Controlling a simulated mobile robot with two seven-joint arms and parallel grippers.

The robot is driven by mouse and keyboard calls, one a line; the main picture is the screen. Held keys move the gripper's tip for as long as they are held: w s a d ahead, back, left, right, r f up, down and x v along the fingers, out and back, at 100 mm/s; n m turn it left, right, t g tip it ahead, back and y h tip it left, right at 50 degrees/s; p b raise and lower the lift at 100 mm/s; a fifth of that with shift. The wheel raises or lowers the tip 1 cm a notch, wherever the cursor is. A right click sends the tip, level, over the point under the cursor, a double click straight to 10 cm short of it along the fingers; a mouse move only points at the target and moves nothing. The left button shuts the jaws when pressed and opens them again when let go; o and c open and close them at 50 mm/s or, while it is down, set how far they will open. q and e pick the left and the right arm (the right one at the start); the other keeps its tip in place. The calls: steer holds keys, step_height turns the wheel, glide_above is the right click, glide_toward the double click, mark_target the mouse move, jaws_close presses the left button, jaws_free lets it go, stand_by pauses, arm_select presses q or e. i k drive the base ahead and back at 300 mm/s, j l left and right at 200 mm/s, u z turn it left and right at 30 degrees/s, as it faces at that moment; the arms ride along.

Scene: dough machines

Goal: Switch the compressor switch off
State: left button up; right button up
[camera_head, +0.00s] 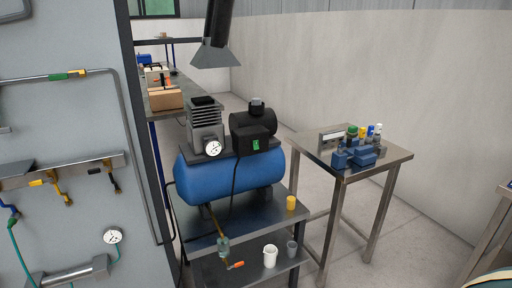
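The compressor (230,182) has a blue horizontal tank and stands on a metal cart (262,212) in the middle of the view. A finned grey pump head and a black motor (252,124) sit on top of the tank. The compressor switch (256,144) is a small green rocker on a black box at the motor's front. Which way the rocker is pressed is too small to tell. A round white gauge (213,148) is left of the switch. Neither of my grippers shows in the head view.
A grey panel (60,120) with pipes, valves and a gauge fills the left side. A metal side table (350,160) with blue parts and bottles stands to the right. Cups (270,255) and an orange-handled valve (235,265) are low on the cart. A dark hood (214,50) hangs above.

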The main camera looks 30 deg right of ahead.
mark_target(255, 143)
steer(key=i+l, duration=0.15)
steer(key=l, duration=0.25)
steer(key=i+l, duration=0.15)
steer(key=l, duration=0.25)
steer(key=i+l, duration=0.15)
steer(key=l, duration=0.2)
steer(key=i+l, duration=0.15)
steer(key=l, duration=0.25)
steer(key=i+l, duration=0.15)
steer(key=l, duration=0.25)
steer(key=i+l, duration=0.15)
steer(key=l, duration=0.25)
steer(key=i+l, duration=0.15)
steer(key=l, duration=0.2)
steer(key=i+l, duration=0.15)
steer(key=l, duration=0.25)
steer(key=u, duration=0.05)
